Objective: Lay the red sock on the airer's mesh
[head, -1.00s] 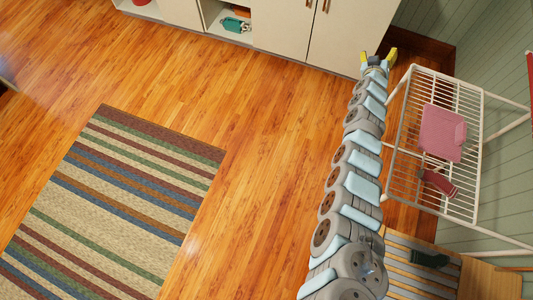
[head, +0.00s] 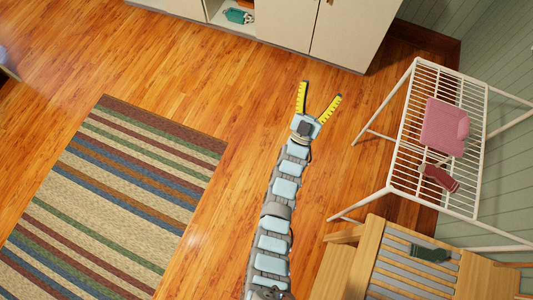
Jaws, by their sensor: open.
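The red sock (head: 439,178) lies on the mesh of the white airer (head: 408,152), in its lower half in the picture. A folded pink cloth (head: 445,127) lies on the same mesh just above the sock. My gripper (head: 320,100) is open and empty, its yellow fingers spread wide. It is over the wooden floor to the left of the airer, apart from the sock and the mesh.
A wooden slatted chair or bench (head: 388,258) stands below the airer with a dark green item (head: 428,254) on it. A white cabinet (head: 285,25) stands at the back, a teal item (head: 238,16) on its open shelf. A striped rug (head: 120,190) covers the left floor.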

